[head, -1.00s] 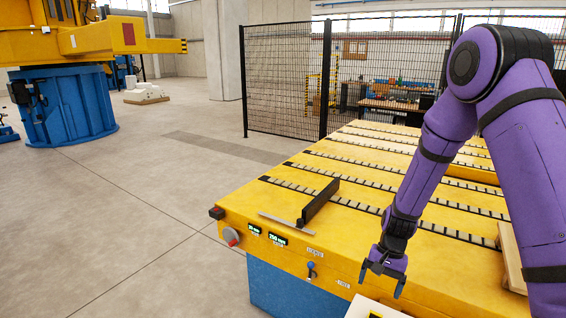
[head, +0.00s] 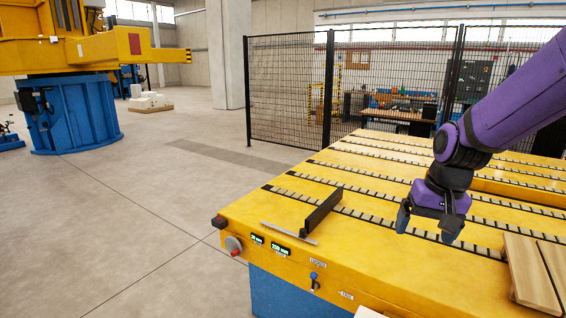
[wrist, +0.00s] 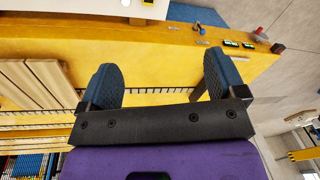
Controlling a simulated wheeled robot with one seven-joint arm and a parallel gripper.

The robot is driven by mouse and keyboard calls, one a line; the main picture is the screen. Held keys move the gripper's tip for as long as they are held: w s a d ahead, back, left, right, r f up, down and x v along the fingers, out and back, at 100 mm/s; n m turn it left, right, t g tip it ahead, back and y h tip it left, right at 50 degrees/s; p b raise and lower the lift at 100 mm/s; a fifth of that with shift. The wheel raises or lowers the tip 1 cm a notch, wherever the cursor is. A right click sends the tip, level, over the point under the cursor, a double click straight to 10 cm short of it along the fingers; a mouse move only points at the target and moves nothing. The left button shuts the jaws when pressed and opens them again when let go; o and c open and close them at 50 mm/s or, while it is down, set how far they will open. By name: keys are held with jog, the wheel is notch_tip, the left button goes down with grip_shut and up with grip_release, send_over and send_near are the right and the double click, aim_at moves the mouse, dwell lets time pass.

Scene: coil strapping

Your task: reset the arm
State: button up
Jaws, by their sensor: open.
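My purple arm reaches in from the right in the head view. My gripper (head: 430,222) hangs over the yellow roller table (head: 350,262), pointing down, with its two dark blue fingers apart and nothing between them. The wrist view shows the same open fingers of my gripper (wrist: 160,84) with the yellow table surface behind them. I cannot tell the exact height of the fingertips above the table.
A black upright stop (head: 321,210) stands on the table's left part. Wooden boards (head: 530,275) lie at its right. A blue lever (head: 314,281) and displays (head: 270,246) are on the front edge. Mesh fencing (head: 287,90) stands behind; the floor (head: 130,220) at left is clear.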

jog(key=s+d+r+n+t, duration=0.1)
jog(key=s+r+t, duration=0.1)
jog(key=s+r, duration=0.4)
jog(key=s+d+r+n+t+h, duration=0.1)
jog(key=s+r, duration=0.5)
jog(key=s, duration=0.6)
jog(key=shift+d+t, duration=0.15)
jog(key=shift+t, duration=0.35)
